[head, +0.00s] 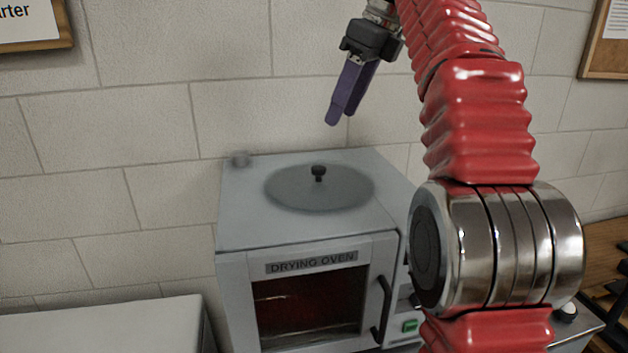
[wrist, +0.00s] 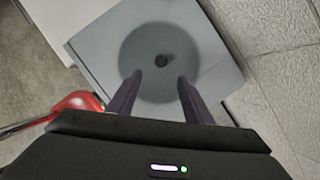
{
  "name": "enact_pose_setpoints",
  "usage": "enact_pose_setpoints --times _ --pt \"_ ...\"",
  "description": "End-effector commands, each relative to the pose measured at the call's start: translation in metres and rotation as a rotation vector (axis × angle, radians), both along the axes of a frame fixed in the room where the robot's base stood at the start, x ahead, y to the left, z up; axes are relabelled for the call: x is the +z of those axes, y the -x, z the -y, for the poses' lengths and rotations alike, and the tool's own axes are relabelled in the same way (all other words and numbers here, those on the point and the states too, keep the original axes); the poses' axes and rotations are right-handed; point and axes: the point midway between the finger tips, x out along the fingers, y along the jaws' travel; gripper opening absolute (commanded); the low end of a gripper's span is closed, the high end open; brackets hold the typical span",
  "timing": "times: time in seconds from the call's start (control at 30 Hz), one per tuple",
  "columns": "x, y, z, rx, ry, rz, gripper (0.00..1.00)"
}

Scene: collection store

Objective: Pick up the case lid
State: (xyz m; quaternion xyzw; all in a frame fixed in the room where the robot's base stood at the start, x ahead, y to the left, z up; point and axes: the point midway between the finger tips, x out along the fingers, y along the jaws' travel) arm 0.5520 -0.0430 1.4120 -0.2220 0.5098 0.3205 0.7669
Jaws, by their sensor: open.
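The case lid (head: 290,191) is a round grey disc with a small black knob (head: 318,173) at its middle. It lies flat on top of the drying oven (head: 240,225). In the wrist view the lid (wrist: 135,50) and its knob (wrist: 162,60) show beyond my fingertips. My gripper (head: 338,120) has purple fingers and is above the lid, apart from it, pointing down and a little to the left. In the wrist view my gripper (wrist: 159,78) is open, with nothing between its fingers, and the knob appears roughly in line with the gap.
The oven has a glass door with a dark handle (head: 383,305) and a green switch (head: 410,326). A brick wall (head: 140,120) is close behind. A pale surface (head: 100,325) is at lower left.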

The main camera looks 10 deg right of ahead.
Motion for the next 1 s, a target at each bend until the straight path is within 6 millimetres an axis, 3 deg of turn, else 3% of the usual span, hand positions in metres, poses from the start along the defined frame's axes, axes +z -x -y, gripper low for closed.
enact_pose_setpoints --times 0.57,1.0 --pt "-0.002 -0.003 -0.004 -0.019 -0.011 -0.011 0.46" --pt "-0.03 -0.01 -0.013 -0.015 -0.011 -0.012 0.46"
